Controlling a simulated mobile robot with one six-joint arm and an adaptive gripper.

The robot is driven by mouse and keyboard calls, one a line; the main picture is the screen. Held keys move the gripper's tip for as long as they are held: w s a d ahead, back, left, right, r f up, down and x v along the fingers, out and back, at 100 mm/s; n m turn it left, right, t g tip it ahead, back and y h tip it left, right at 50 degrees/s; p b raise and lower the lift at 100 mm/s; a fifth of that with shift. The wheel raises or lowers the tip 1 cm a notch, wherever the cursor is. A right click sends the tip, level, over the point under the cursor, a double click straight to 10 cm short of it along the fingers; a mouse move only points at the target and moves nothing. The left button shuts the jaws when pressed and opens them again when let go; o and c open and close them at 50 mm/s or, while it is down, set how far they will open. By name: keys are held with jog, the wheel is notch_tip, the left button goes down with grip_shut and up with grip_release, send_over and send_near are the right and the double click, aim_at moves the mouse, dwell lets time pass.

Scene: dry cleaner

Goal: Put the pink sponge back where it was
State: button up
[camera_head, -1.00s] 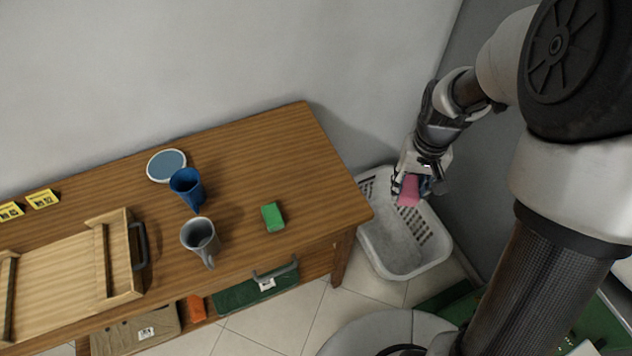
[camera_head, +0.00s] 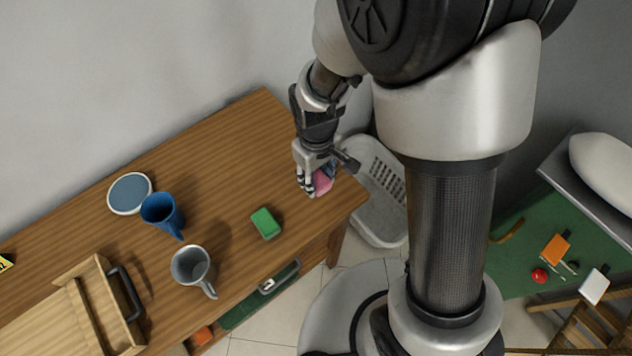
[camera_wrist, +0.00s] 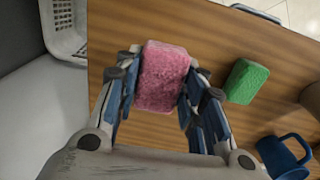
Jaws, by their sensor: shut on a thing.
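The pink sponge (camera_wrist: 162,77) is held between the fingers of my gripper (camera_wrist: 160,85), which is shut on it. In the head view the sponge (camera_head: 322,184) shows at the fingertips of my gripper (camera_head: 316,182), over the right end of the wooden table (camera_head: 240,140). I cannot tell how high above the tabletop it is. A green sponge (camera_head: 266,223) lies on the table, left of and nearer than the pink one. It also shows right of the pink sponge in the wrist view (camera_wrist: 246,81).
A white laundry basket (camera_head: 375,195) stands on the floor beyond the table's right end. A blue cup (camera_head: 160,212), a grey mug (camera_head: 192,266), a round blue-topped dish (camera_head: 130,194) and a wooden tray (camera_head: 95,290) stand on the table. The tabletop around the green sponge is clear.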

jog(key=shift+f+b, duration=0.95)
jog(key=shift+f, duration=2.3)
jog(key=shift+f, duration=0.2)
jog(key=o, duration=1)
jog(key=shift+r, duration=0.1)
